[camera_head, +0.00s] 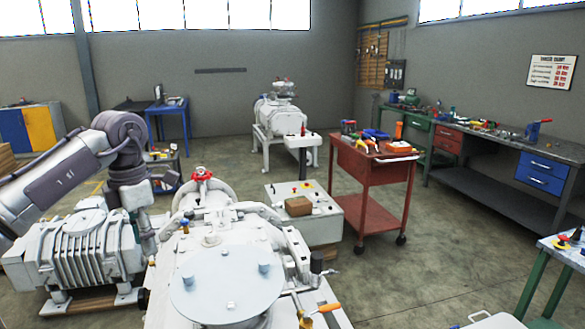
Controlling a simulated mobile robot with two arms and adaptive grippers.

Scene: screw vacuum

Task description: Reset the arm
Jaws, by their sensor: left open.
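My left arm comes in from the left and bends down at the wrist. My left gripper (147,243) is open and points down, between a ribbed white machine and the large white pump. Its fingertips are small and partly lost against the white housings, and I see nothing held in it. The large white vacuum pump (225,262) fills the lower middle, with a round flat cover (228,285) on top and a red valve handle (202,174) at its far end. My right gripper is not in view.
The ribbed white machine (75,255) stands at the left. An orange-handled tool (326,308) lies at the pump's right edge. A red tool cart (368,185) and a grey control box (325,222) stand beyond. Workbenches line the right wall. The floor between cart and benches is clear.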

